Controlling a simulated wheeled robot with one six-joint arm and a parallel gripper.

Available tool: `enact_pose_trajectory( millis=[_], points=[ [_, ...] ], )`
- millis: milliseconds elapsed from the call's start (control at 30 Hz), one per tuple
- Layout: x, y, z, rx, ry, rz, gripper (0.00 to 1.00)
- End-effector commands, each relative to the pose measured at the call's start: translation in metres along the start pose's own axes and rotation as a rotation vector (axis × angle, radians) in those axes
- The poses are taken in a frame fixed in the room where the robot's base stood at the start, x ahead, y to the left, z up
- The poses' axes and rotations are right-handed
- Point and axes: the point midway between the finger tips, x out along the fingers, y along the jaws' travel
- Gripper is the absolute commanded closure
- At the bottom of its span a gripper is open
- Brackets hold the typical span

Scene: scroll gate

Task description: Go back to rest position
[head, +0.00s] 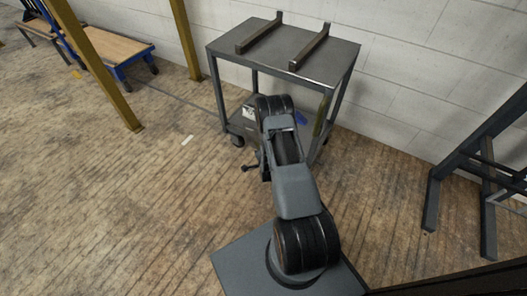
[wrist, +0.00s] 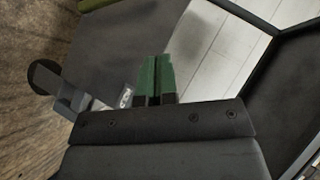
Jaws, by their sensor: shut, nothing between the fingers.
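My gripper (wrist: 153,80) shows in the wrist view as two green fingers pressed together, with nothing between them. In the head view my arm reaches from its base toward the grey cart (head: 272,55), and the arm's far end lies in front of the cart's lower part. The fingers cannot be made out in the head view. In the wrist view a dark grey surface and a pale wall lie beyond the fingers.
Two dark bars (head: 259,34) lie on the cart top. A blue item (head: 302,118) is on its lower shelf. Yellow posts (head: 107,75) and a blue-framed trolley (head: 118,47) stand at left. A dark metal frame (head: 462,165) stands at right.

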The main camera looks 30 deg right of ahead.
Motion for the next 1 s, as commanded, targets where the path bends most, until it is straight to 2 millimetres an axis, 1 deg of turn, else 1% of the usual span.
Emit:
enact_pose_trajectory(
  millis=[333,400,467,567,600,667,700,733,767,800,867,900,967,1000],
  points=[
    [0.000,-0.001,0.000,-0.001,-0.001,0.000,1.00],
    [-0.001,-0.007,-0.002,-0.007,-0.004,0.000,1.00],
    [-0.003,-0.022,-0.006,-0.024,-0.012,0.005,1.00],
    [-0.012,-0.068,-0.017,-0.080,-0.045,0.024,1.00],
    [-0.018,-0.093,-0.024,-0.114,-0.064,0.036,1.00],
    [-0.032,-0.135,-0.033,-0.177,-0.101,0.057,1.00],
    [-0.044,-0.164,-0.039,-0.223,-0.129,0.074,1.00],
    [-0.054,-0.186,-0.044,-0.260,-0.151,0.085,1.00],
    [-0.065,-0.208,-0.048,-0.298,-0.175,0.097,1.00],
    [-0.081,-0.234,-0.054,-0.348,-0.207,0.114,1.00],
    [-0.107,-0.273,-0.062,-0.425,-0.256,0.134,1.00],
    [-0.126,-0.297,-0.067,-0.476,-0.288,0.146,1.00],
    [-0.157,-0.332,-0.075,-0.553,-0.339,0.162,1.00],
    [-0.179,-0.353,-0.080,-0.603,-0.372,0.172,1.00]
  ],
)
